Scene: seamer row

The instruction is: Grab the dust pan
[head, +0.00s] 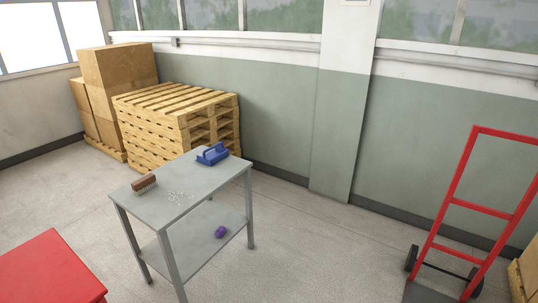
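A blue dust pan (212,155) with a raised handle lies near the far right corner of a grey two-level table (182,208). A brush (144,183) with a brown wooden back and pale bristles lies near the table's left edge. Small white crumbs (177,196) are scattered on the tabletop between them. Neither of my grippers shows in the head view.
A purple object (220,232) sits on the table's lower shelf. Stacked wooden pallets (180,120) and cardboard boxes (118,68) stand behind. A red surface (48,272) is at the lower left, and a red hand truck (470,210) is at right. Floor between table and hand truck is clear.

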